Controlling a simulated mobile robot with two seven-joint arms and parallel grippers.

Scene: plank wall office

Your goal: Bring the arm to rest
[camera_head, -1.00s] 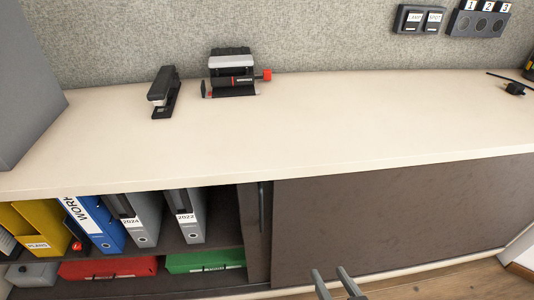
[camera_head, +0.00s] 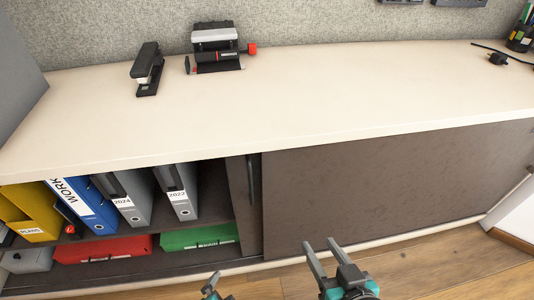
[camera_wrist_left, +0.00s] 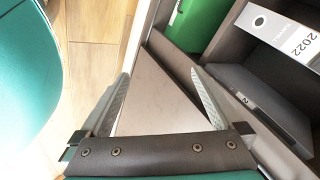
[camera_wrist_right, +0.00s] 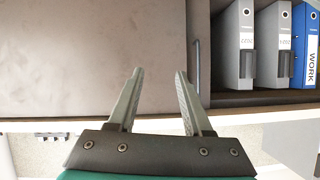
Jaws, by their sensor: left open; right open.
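My right gripper (camera_head: 323,254) is at the bottom of the head view, in front of the dark sliding door (camera_head: 375,190) of the low cabinet. Its fingers are apart and empty; the right wrist view shows the same open fingers (camera_wrist_right: 158,92) with the door and its handle (camera_wrist_right: 196,68) beyond. My left gripper (camera_head: 213,283) only just shows at the lower edge of the head view. In the left wrist view its fingers (camera_wrist_left: 160,85) are apart with nothing held between them, near the cabinet's lower edge and the floor.
The open left bay holds several binders (camera_head: 130,205), a red box (camera_head: 103,248) and a green box (camera_head: 199,236). Wooden floor (camera_head: 420,275) is clear at lower right.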

